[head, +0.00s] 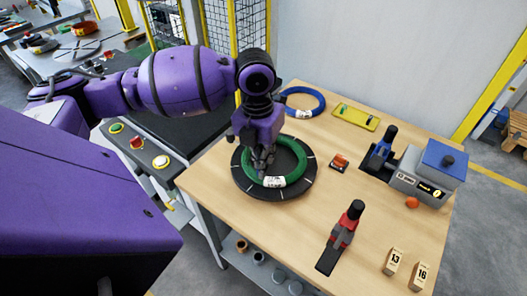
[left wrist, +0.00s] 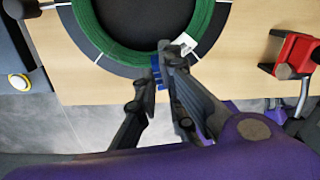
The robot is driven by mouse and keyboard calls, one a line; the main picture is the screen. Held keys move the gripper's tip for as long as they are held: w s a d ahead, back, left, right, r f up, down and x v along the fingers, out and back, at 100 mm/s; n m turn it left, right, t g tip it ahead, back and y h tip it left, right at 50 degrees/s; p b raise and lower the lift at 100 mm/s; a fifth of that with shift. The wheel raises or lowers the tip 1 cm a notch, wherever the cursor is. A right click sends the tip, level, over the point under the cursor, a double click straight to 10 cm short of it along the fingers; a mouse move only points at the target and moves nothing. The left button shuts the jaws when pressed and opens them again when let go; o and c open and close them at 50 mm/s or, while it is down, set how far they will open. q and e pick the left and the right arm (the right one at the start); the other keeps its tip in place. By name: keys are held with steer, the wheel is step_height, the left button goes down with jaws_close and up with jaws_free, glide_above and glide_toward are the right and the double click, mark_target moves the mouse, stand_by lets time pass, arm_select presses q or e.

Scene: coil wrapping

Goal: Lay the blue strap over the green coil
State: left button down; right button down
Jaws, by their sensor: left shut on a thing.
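The green coil (head: 290,160) lies flat on a round black turntable (head: 308,187) on the wooden table. It carries a white label and also shows at the top of the left wrist view (left wrist: 104,44). My left gripper (head: 261,170) points down at the coil's near left part, beside the label. In the left wrist view its fingers (left wrist: 160,78) are shut on the blue strap (left wrist: 157,70), a short bit of which shows at the coil's outer edge. The rest of the strap is hidden. My right gripper is out of view.
A blue coil (head: 303,102) and a yellow tray (head: 355,117) lie behind. A red-handled tool (head: 342,237) and numbered blocks (head: 395,262) stand in front.

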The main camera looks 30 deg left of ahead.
arm_select(q)
steer(key=shift+f, duration=0.75)
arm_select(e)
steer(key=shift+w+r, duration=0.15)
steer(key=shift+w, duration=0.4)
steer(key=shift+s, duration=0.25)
arm_select(q)
steer(key=shift+r, duration=0.1)
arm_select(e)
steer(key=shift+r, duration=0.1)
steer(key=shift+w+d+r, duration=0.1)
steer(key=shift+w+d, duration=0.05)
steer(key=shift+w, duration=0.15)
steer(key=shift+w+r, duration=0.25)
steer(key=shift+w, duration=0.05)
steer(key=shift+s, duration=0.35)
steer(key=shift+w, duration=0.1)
